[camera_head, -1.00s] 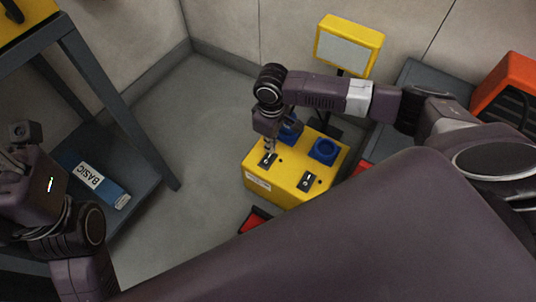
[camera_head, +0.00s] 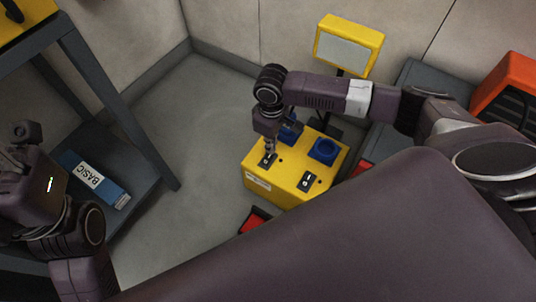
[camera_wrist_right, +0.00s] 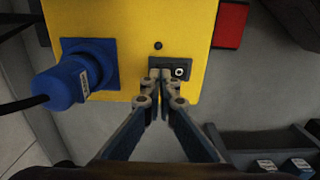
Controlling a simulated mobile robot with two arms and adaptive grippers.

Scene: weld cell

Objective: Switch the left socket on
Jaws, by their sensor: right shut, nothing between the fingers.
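A yellow socket box (camera_head: 272,180) stands on the floor, with two blue sockets and two black switches on top. The left socket (camera_head: 289,130) is partly behind my right arm; in the wrist view a blue plug (camera_wrist_right: 58,87) with a black cable sits in it. The right socket (camera_head: 324,150) looks empty. My right gripper (camera_wrist_right: 160,75) is shut and empty, its fingertips over one half of the left switch (camera_wrist_right: 180,70); a white circle shows on the other half. I cannot tell if they press it. My left gripper (camera_head: 22,150) is at the left edge, its fingers unclear.
The right switch (camera_head: 309,181) is uncovered. A yellow-framed panel (camera_head: 347,45) stands behind the box. Red items lie close to the box, one in front (camera_head: 254,220). A grey rack (camera_head: 135,135) with a blue BASIC box (camera_head: 96,180) stands left. Floor between is clear.

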